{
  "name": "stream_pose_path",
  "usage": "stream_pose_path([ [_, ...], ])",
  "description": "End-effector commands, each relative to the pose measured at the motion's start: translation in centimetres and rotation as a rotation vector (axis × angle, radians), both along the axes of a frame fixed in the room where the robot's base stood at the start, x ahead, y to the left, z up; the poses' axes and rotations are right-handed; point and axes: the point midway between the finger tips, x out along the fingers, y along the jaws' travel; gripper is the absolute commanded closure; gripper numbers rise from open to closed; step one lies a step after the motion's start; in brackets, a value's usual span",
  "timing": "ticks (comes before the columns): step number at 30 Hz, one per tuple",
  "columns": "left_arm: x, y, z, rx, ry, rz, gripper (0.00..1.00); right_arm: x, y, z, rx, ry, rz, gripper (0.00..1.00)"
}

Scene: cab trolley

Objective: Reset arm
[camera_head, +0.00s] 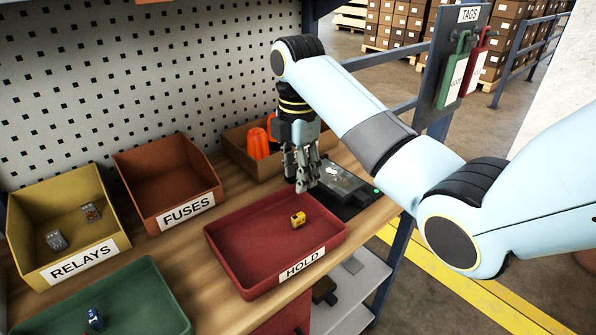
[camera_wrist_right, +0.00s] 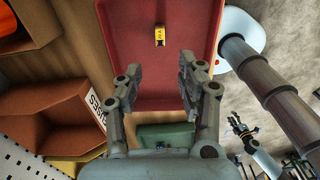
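My right gripper (camera_head: 302,184) hangs pointing down above the back edge of the red HOLD tray (camera_head: 225,262), beside a dark device. In the right wrist view its fingers (camera_wrist_right: 158,85) are apart with nothing between them. A small yellow part (camera_head: 298,220) lies in the HOLD tray, apart from the fingers; it also shows in the wrist view (camera_wrist_right: 159,36). My left gripper (camera_wrist_right: 238,128) shows small at the lower right of the wrist view, too small to tell its state; it is outside the head view.
A yellow RELAYS bin (camera_head: 28,252) holds grey parts, and a FUSES bin (camera_head: 165,185) looks empty. A green tray (camera_head: 140,300) holds a blue part. Orange pieces (camera_head: 258,143) stand in a bin behind my gripper. A tag panel (camera_head: 440,105) is near my arm.

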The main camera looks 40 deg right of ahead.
Motion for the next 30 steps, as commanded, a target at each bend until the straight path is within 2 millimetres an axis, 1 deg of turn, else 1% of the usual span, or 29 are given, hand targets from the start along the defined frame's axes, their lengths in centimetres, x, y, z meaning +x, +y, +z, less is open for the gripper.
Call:
stream_pose_path([
  [12, 0.0, 0.0, 0.0, 0.000, 0.000, 0.000, 0.60, 0.0, 0.0, -0.1, 0.000, -0.001, -0.002, 0.61],
  [14, 0.0, 0.0, 0.0, 0.000, 0.000, 0.000, 0.60, -0.4, 0.1, -0.4, -0.003, -0.003, -0.021, 0.61],
  [16, 0.0, 0.0, 0.0, 0.000, 0.000, 0.000, 0.60, -1.6, 0.2, -1.2, -0.009, -0.014, -0.083, 0.61],
  [17, 0.0, 0.0, 0.0, 0.000, 0.000, 0.000, 0.60, -2.4, 0.3, -1.7, -0.013, -0.023, -0.126, 0.61],
  [19, 0.0, 0.0, 0.0, 0.000, -0.001, 0.000, 0.60, -5.0, 0.7, -3.0, -0.021, -0.053, -0.264, 0.61],
  [20, 0.0, 0.0, 0.0, 0.000, -0.001, 0.000, 0.60, -6.4, 0.9, -3.5, -0.024, -0.071, -0.339, 0.61],
  [21, 0.1, 0.0, 0.0, 0.000, -0.001, 0.000, 0.60, -8.4, 1.2, -4.1, -0.022, -0.097, -0.444, 0.61],
  [22, 0.1, 0.0, 0.0, 0.000, -0.002, 0.000, 0.60, -9.8, 1.4, -4.3, -0.019, -0.117, -0.524, 0.61],
  [24, 0.2, 0.0, 0.0, 0.000, -0.002, 0.000, 0.60, -12.8, 1.8, -4.5, -0.005, -0.160, -0.693, 0.61],
  [25, 0.1, 0.0, 0.0, 0.000, -0.002, 0.000, 0.60, -13.8, 2.0, -4.4, 0.003, -0.174, -0.755, 0.61],
  [27, 0.1, 0.0, 0.0, 0.000, -0.001, 0.000, 0.60, -16.0, 2.3, -4.1, 0.022, -0.205, -0.881, 0.61],
  [30, -0.2, 0.0, 0.0, 0.000, 0.002, 0.000, 0.60, -18.6, 2.7, -3.5, 0.050, -0.237, -1.028, 0.61],
])
